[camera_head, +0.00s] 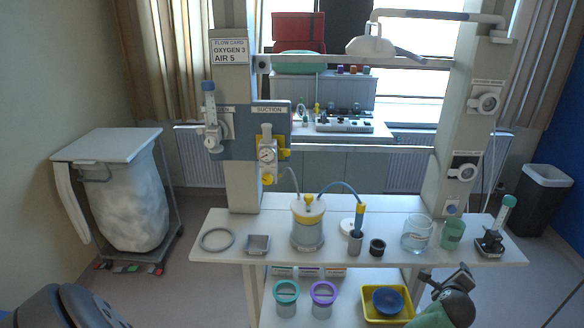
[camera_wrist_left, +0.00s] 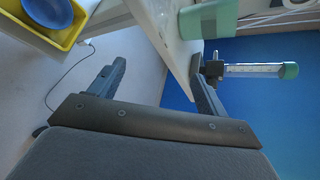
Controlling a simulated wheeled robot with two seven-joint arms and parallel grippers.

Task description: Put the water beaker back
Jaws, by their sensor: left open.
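The water beaker (camera_head: 416,238), a clear glass with a white label, stands upright on the white table (camera_head: 380,257), towards its right end. Beside it on the right stands a green cup (camera_head: 452,235); it also shows at the top of the left wrist view (camera_wrist_left: 210,18). My left gripper (camera_head: 446,278) is in front of the table's right part, below the beaker and cup in the head view. In the left wrist view its two fingers (camera_wrist_left: 158,92) are spread with nothing between them. My right gripper is not in view.
A flowmeter with a green cap (camera_head: 494,238) stands at the table's right end. A yellow tray (camera_head: 370,308) with a blue bowl (camera_head: 387,299) sits lower down.

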